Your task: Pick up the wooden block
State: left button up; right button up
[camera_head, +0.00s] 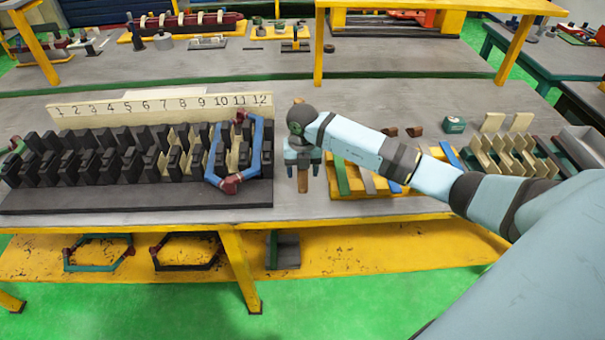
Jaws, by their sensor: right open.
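A brown wooden block (302,184) stands on the grey table, just right of the black slotted rack. My right gripper (303,170) reaches in from the right and points down over the block. Its fingers are open, one on each side of the block's visible part. I cannot tell whether the fingers touch it. The gripper and wrist hide much of the block. My left gripper is not in view.
The black rack (120,200) carries a numbered strip (165,106) and a blue hexagonal coil (212,160) at its right end. Coloured strips (340,176) lie right of the gripper. A slotted wooden holder (515,158) stands further right. The table behind the rack has free room.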

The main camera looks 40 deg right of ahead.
jog(key=shift+f, duration=0.6)
grip_shut()
